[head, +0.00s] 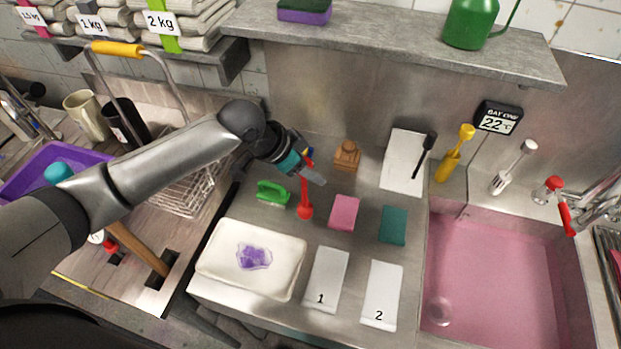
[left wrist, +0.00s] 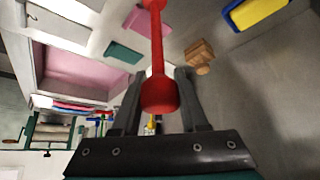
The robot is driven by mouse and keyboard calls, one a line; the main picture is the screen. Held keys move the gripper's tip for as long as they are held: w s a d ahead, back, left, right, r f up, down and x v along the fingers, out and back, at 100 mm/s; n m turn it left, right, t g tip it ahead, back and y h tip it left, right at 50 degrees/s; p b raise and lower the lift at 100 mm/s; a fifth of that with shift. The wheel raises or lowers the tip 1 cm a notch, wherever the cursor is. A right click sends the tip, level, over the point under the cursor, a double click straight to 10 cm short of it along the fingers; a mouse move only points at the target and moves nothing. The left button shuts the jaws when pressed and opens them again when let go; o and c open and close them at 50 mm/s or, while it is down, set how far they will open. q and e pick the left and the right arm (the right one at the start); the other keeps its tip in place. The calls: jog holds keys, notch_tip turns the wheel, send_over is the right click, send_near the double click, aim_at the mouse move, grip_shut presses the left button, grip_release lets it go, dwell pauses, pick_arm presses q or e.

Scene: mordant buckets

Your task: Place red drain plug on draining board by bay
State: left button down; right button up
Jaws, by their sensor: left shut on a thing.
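The red drain plug (head: 305,198) is a slim red rod with a rounded knob at its lower end. My left gripper (head: 310,174) is shut on its upper part, and the plug hangs about upright over the steel draining board (head: 335,265). In the left wrist view the red knob (left wrist: 160,95) sits between the fingers and the rod runs away from it. I cannot tell whether the lower end touches the board. The pink-filled bay (head: 490,275) is at the right. My right gripper is not in view.
A green brush (head: 272,193), a pink pad (head: 344,212), a green pad (head: 393,225) and a wooden block (head: 347,155) lie around the plug. White cards (head: 327,277) and a white tray (head: 215,255) with purple stuff are in front. Yellow (head: 450,165) and white tools stand by the bay.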

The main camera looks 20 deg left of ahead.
pick_arm(q)
jog(key=shift+f, duration=1.85)
jog(key=shift+c, duration=2.2)
grip_release()
jog(key=shift+r, duration=0.2)
jog(key=v, duration=1.2)
